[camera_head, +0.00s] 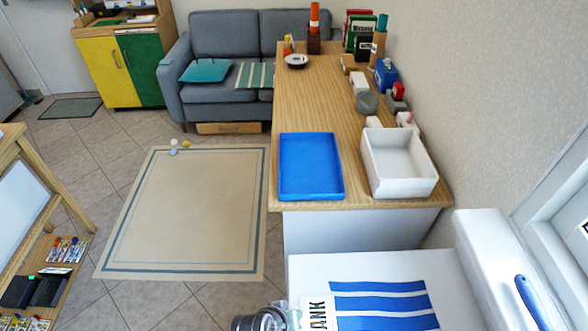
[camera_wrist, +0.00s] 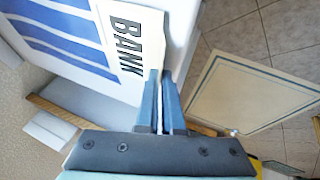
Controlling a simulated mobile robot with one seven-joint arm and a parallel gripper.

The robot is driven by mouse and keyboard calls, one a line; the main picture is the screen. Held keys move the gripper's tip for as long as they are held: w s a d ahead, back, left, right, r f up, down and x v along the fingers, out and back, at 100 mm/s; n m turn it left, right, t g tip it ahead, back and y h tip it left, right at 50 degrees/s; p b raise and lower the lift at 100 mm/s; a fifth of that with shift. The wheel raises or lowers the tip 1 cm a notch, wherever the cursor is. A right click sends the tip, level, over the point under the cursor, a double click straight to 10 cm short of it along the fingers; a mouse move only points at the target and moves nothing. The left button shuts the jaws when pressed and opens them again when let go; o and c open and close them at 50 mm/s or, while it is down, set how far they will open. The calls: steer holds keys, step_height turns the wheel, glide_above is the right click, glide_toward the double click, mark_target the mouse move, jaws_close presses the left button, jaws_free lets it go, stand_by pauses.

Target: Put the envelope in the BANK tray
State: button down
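A pale envelope (camera_wrist: 128,50) with the word BANK printed on it is at my gripper in the wrist view. Part of its lettering shows at the bottom of the head view (camera_head: 317,312). My gripper (camera_wrist: 160,78) has its fingers close together at the envelope's edge, with a thin white strip between them. In the head view, my gripper is at the bottom, beside the blue-striped item. A blue tray (camera_head: 283,170) and a white tray (camera_head: 402,190) stand side by side at the near end of the wooden counter. Both look empty, and I read no label on either.
The blue-striped item (camera_head: 385,304) lies on a white surface (camera_head: 340,267) in front of the wooden counter (camera_head: 310,95). Bottles, boxes and books (camera_head: 360,32) line the counter's wall side. A beige rug (camera_head: 185,215) lies on open floor to the left.

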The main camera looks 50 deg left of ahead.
steer(key=shift+f, duration=0.15)
steer(key=c, duration=1.1)
jaws_free()
steer(key=shift+o, duration=0.2)
steer(key=shift+r, duration=0.25)
steer(key=p+v, duration=0.1)
steer(key=v, duration=1.1)
steer(key=shift+f, duration=0.1)
